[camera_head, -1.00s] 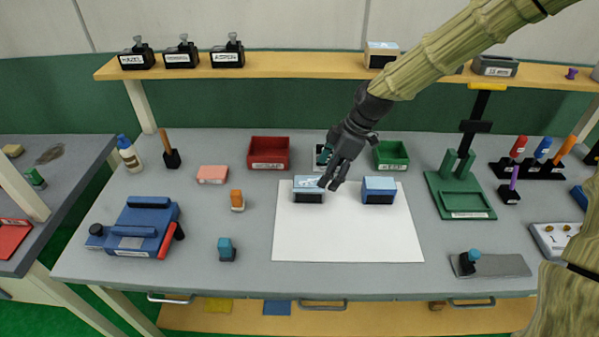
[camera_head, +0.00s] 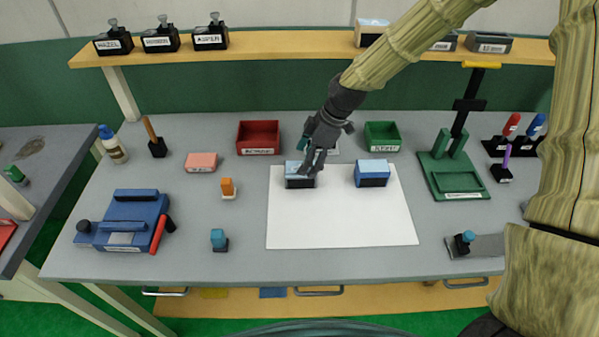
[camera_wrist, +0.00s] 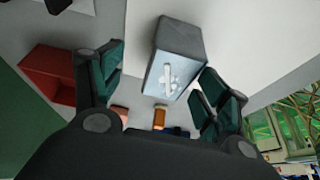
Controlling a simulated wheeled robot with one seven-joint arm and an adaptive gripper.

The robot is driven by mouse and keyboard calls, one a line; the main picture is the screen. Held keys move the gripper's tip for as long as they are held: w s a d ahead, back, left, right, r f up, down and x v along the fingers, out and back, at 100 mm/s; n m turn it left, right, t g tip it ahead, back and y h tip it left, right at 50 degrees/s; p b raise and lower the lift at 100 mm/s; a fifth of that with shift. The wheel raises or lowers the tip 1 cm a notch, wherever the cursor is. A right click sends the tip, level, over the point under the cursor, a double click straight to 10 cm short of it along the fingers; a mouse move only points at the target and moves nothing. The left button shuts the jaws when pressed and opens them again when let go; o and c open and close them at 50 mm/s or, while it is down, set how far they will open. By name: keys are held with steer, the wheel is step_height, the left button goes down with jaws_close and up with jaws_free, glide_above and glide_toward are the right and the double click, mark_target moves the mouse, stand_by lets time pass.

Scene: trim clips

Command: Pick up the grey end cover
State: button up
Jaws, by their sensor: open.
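No part is clearly marked as the end cover. The nearest candidate is a grey block (camera_wrist: 182,42) with a pale blue face bearing a white mark, in the wrist view. It appears to be the left of two blue-and-dark blocks (camera_head: 293,183) on the white sheet (camera_head: 340,225). The right block (camera_head: 372,173) stands apart from it. My gripper (camera_head: 309,165) is open, pointing down at the left block and partly covering it. In the wrist view, the block shows between and beyond the teal-padded fingers (camera_wrist: 163,72). Contact cannot be told.
A red bin (camera_head: 258,137) and a green bin (camera_head: 382,136) stand behind the sheet. A blue fixture (camera_head: 130,215) is at the left and a green press stand (camera_head: 455,180) at the right. An orange-topped piece (camera_head: 228,187) stands left of the sheet. The sheet's front is clear.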

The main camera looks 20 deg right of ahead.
steer(key=shift+s+a+f+p, duration=0.1)
steer(key=shift+s+a+p, duration=0.1)
steer(key=shift+s, duration=0.2)
steer(key=shift+s+a+p, duration=0.1)
steer(key=shift+s+p, duration=0.1)
steer(key=shift+s, duration=0.15)
steer(key=shift+s+a+f, duration=0.15)
steer(key=shift+f, duration=0.05)
steer(key=f, duration=0.1)
steer(key=w+f, duration=0.1)
steer(key=a+f+p, duration=0.1)
steer(key=shift+w, duration=0.25)
steer(key=shift+s+a, duration=0.1)
steer(key=shift+s, duration=0.2)
steer(key=shift+w+f, duration=0.1)
steer(key=shift+f, duration=0.1)
steer(key=shift+c, duration=0.2)
steer(key=c, duration=1.1)
steer(key=shift+r, duration=0.2)
